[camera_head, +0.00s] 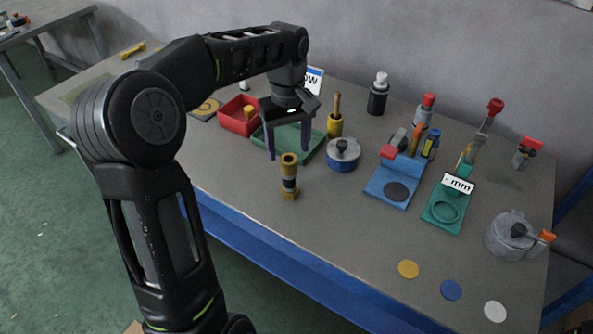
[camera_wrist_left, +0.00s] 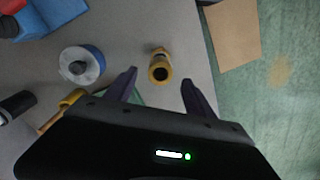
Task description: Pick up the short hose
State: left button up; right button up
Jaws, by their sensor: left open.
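The short hose (camera_head: 289,177) looks like a small upright tube, yellow-brown with a dark band and an open top. It stands on the table near its front edge, and it also shows in the left wrist view (camera_wrist_left: 160,68). My left gripper (camera_head: 288,154) is open and empty, with its fingers pointing down, above and behind the hose in the head view. In the left wrist view the hose lies ahead of the gap between the two fingertips (camera_wrist_left: 158,78), apart from both. My right gripper is in neither view.
A green tray (camera_head: 313,153) lies just behind the left gripper, beside a red bin (camera_head: 232,117). A blue-based round tin (camera_head: 343,157) stands right of the hose. Blue (camera_head: 375,188) and green (camera_head: 438,218) fixtures stand farther right. The table between the hose and the coloured discs (camera_head: 451,290) is clear.

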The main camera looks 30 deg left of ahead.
aim_at(289, 169)
pick_arm(q)
jog(key=shift+s, duration=0.15)
jog(key=shift+f, duration=1.25)
jog(key=shift+f+p, duration=0.9)
jog(key=shift+f, duration=1.75)
grip_shut()
